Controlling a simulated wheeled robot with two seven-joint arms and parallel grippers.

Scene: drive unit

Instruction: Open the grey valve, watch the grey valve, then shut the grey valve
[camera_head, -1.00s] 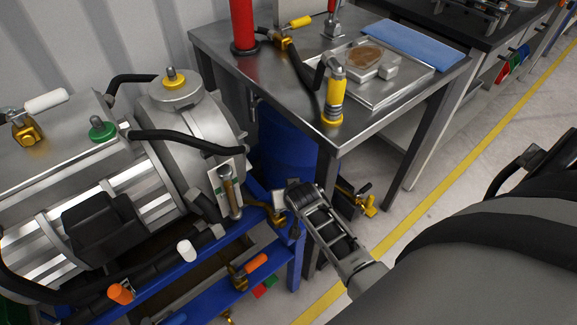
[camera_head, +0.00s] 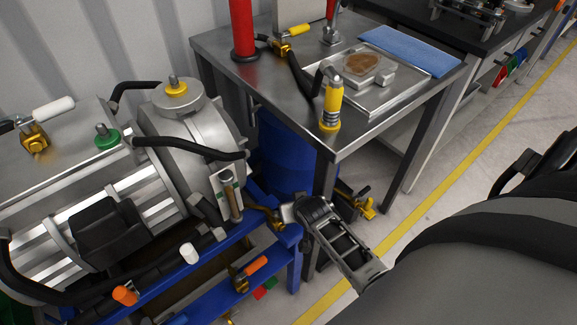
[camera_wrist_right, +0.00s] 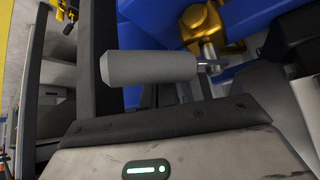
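The grey valve has a brass body (camera_wrist_right: 204,24) and a grey cylindrical handle (camera_wrist_right: 150,66) on a thin metal stem. In the wrist view the handle lies crosswise just beyond my right gripper's palm. In the head view the handle (camera_head: 288,212) shows only as a small light patch at the tip of my right gripper (camera_head: 308,208), near the blue frame's corner. The gripper covers most of the handle there. I cannot tell whether its fingers touch the handle or how far apart they are. My left gripper is not in view.
The silver drive unit (camera_head: 135,185) sits on a blue frame (camera_head: 210,262) at left. A steel table (camera_head: 225,75) stands close behind my right gripper, its leg (camera_head: 324,178) beside it. Other valves have white (camera_head: 53,109), orange (camera_head: 256,265) and yellow (camera_head: 299,30) handles. Open floor lies right.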

